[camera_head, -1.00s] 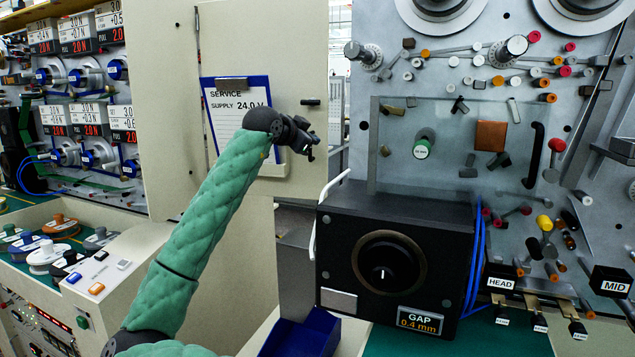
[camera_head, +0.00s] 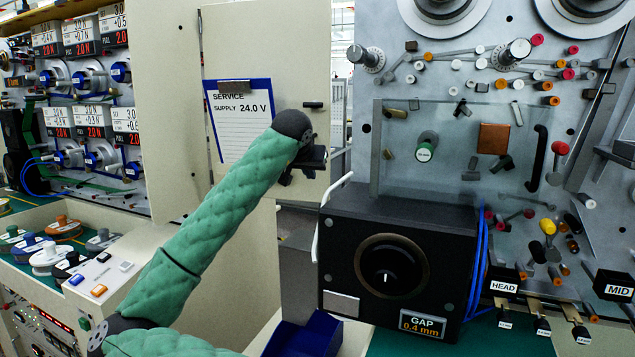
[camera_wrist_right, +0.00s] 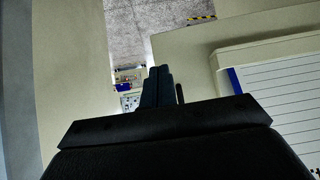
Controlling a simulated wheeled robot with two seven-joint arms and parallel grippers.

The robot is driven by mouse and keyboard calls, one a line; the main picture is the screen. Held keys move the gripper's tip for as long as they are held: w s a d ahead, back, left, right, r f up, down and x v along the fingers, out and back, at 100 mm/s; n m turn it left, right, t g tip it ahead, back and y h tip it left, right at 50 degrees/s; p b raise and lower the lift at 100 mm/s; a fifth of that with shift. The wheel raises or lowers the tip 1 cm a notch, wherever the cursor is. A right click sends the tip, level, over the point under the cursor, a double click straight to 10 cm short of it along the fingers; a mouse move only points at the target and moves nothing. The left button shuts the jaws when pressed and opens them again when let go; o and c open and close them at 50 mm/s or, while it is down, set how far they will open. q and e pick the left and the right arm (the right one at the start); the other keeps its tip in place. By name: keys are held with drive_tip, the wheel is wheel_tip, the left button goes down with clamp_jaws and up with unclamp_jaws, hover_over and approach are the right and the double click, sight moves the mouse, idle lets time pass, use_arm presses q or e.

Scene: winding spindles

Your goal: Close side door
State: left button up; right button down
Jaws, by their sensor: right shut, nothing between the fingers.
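The side door (camera_head: 290,70) is a cream panel at the middle left of the head view. It bears a blue-framed service sheet (camera_head: 240,135) and a small dark latch (camera_head: 313,105) near its right edge. My right gripper (camera_head: 308,172) is at the door's right edge, low beside the sheet, with its fingers shut and empty. In the right wrist view the shut fingers (camera_wrist_right: 158,85) point into a gap between cream panels, with the sheet (camera_wrist_right: 285,100) on the right. I cannot tell whether the gripper touches the door. My left gripper is out of view.
A black gap unit (camera_head: 395,265) with a knob and white handle (camera_head: 325,210) stands right of the door. Behind it is a grey machine plate (camera_head: 450,100) with rollers. A blue bin (camera_head: 300,335) sits below. Spools (camera_head: 50,258) and tension units (camera_head: 85,125) are at left.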

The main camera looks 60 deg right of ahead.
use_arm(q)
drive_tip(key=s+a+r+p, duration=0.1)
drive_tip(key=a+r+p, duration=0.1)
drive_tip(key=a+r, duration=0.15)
use_arm(e)
drive_tip(key=p, duration=0.1)
approach(323, 188)
drive_tip(key=x, duration=0.5)
drive_tip(key=shift+w+a+f, duration=0.15)
drive_tip(key=shift+f, duration=0.25)
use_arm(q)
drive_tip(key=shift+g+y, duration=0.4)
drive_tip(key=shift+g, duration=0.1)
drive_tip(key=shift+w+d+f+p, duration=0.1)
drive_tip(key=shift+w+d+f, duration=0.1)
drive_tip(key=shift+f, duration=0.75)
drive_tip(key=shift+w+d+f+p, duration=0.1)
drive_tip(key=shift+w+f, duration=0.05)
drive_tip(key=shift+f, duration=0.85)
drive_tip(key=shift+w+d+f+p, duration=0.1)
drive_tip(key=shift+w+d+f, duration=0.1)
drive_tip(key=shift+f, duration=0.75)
use_arm(e)
drive_tip(key=shift+w+d, duration=0.15)
drive_tip(key=shift+d, duration=0.25)
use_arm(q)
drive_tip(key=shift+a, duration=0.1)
use_arm(e)
drive_tip(key=shift+d, duration=0.15)
